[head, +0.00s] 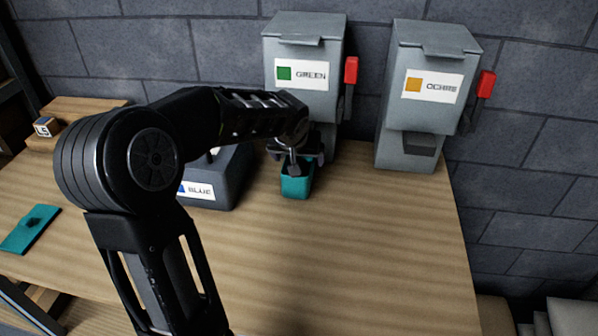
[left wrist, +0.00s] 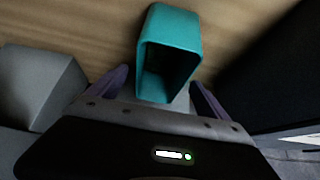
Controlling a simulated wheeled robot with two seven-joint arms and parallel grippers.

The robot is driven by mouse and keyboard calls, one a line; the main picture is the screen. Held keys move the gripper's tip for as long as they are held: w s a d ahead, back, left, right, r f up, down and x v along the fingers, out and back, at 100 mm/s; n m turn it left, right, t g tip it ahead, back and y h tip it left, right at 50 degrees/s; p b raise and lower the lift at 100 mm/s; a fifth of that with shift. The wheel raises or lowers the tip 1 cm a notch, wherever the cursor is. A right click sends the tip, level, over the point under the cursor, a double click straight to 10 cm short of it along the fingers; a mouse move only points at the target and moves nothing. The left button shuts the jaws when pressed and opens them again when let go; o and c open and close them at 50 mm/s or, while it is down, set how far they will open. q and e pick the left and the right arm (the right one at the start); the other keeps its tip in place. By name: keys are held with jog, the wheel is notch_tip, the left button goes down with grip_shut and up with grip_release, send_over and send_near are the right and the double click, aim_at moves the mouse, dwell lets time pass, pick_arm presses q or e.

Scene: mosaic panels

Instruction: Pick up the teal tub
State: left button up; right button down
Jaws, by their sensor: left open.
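The teal tub (head: 296,187) stands on the wooden table, in front of the dispenser labelled GREEN. My left gripper (head: 296,163) is over the tub's back part in the head view and hides some of its rim. In the left wrist view the tub (left wrist: 172,50) shows its open top, and its inside looks empty. The left gripper's two fingers (left wrist: 158,88) are apart, one on each side of the tub's near end. I cannot tell whether they touch it. My right gripper is in neither view.
The GREEN dispenser (head: 305,50) and the OCHRE dispenser (head: 427,95) stand against the wall, each with a red lever. A dark box labelled BLUE (head: 222,182) is left of the tub. The table's right front is clear.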

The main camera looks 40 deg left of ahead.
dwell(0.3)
pick_arm(q)
grip_shut()
dwell(0.9)
